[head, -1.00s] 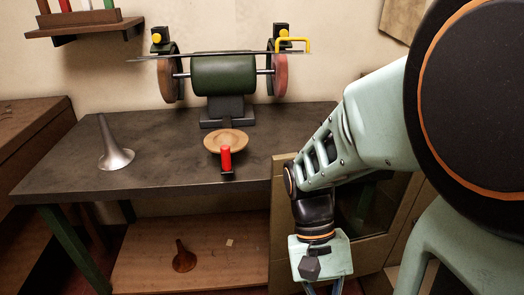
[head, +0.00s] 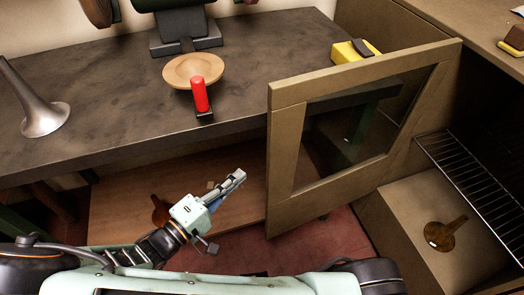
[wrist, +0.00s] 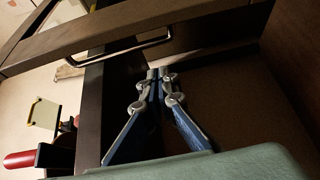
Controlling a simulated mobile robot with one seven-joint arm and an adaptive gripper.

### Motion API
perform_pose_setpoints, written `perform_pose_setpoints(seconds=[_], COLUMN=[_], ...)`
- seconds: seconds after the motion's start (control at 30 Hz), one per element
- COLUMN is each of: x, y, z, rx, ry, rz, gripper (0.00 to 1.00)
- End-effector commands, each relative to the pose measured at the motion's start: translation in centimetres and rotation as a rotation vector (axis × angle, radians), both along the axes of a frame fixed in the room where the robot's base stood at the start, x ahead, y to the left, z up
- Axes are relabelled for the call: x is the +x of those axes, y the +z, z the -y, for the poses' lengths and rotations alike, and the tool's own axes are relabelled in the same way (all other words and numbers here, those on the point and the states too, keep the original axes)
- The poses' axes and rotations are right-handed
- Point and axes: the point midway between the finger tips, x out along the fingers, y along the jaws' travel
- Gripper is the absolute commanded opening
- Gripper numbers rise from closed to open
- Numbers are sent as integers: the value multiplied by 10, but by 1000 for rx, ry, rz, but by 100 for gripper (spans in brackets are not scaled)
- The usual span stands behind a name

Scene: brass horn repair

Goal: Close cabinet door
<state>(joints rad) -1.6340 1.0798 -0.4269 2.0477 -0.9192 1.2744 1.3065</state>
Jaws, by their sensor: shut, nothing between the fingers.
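The cabinet door (head: 283,165) is a brown wooden frame with a glass pane. It stands open, swung out from the cabinet (head: 432,235) at the right in the head view. My gripper (head: 240,176) is left of the door's free edge, below the bench top, with a small gap to the door in the picture. Its fingers are shut and empty; they also show together in the wrist view (wrist: 161,74). In the wrist view a metal bar handle (wrist: 128,48) lies just beyond the fingertips, beside a wooden frame that appears to be the door's.
The dark workbench (head: 110,120) holds a grey metal bell (head: 45,115), a wooden dish (head: 190,70) and a red-handled tool (head: 200,95). A wire rack (head: 465,165) and a brass piece (head: 445,235) are in the cabinet. A wooden lower shelf (head: 120,215) lies under the bench.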

Motion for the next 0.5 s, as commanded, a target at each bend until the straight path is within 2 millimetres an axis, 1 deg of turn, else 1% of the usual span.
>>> perform_pose_setpoints(seconds=[0.03,0.1,0.2,0.27,0.37,0.5], x=[-1,0,5,10,22,46], y=[-7,-11,-13,-13,-13,-14], z=[-10,-18,-20,-16,-5,14], rx=[-10,-14,-17,-16,-17,-17], ry=[43,79,98,97,94,91], rz=[7,15,19,19,19,19], gripper=[0,0,0,0,0,0])
